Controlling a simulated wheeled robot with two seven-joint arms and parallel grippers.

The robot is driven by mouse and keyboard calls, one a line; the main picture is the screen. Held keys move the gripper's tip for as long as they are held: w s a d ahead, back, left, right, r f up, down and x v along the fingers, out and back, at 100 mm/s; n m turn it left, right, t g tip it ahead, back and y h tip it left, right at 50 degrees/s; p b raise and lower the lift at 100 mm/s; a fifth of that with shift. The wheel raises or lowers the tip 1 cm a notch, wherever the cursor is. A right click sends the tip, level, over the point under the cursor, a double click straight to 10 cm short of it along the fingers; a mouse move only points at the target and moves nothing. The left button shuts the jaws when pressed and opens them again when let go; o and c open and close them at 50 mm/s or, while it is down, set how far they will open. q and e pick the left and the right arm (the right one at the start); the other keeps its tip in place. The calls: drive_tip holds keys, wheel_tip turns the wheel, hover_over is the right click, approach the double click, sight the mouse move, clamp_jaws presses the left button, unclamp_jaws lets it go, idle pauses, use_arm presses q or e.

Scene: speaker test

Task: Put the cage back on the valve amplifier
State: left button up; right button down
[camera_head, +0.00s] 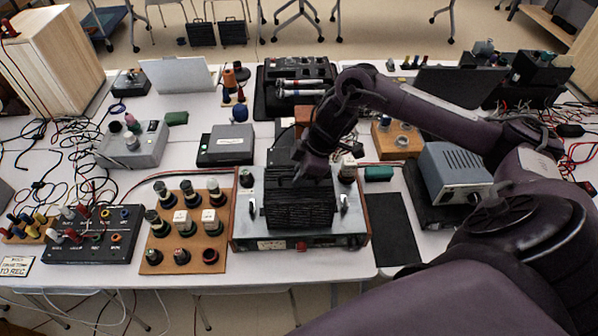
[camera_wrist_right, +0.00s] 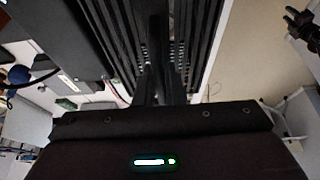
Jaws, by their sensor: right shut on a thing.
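The cage (camera_head: 300,208) is a black slatted box over the middle of the valve amplifier. The valve amplifier (camera_head: 355,228) has a silver chassis, wooden side panels and a bright handle on either side of the cage. My right gripper (camera_head: 312,172) points down and is shut on the top of the cage. In the right wrist view the cage's black slats (camera_wrist_right: 205,45) fill the upper middle, around the fingers (camera_wrist_right: 160,85). I cannot tell whether the cage touches the chassis. A dark jointed shape at that view's top right may be my left gripper (camera_wrist_right: 303,28); its jaws are unclear.
A wooden board with several valves (camera_head: 158,262) stands close left of the amplifier. A black mat (camera_head: 392,228) lies to its right, with a grey-blue meter box (camera_head: 455,172) beyond. A black control box (camera_head: 95,250) and loose cables crowd the left side.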

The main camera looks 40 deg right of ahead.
drive_tip(key=c, duration=1.4)
unclamp_jaws()
drive_tip(key=shift+c, duration=0.2)
drive_tip(key=b+v, duration=0.1)
drive_tip(key=v, duration=0.6)
drive_tip(key=shift+s+d+r, duration=0.1)
drive_tip(key=shift+r, duration=0.25)
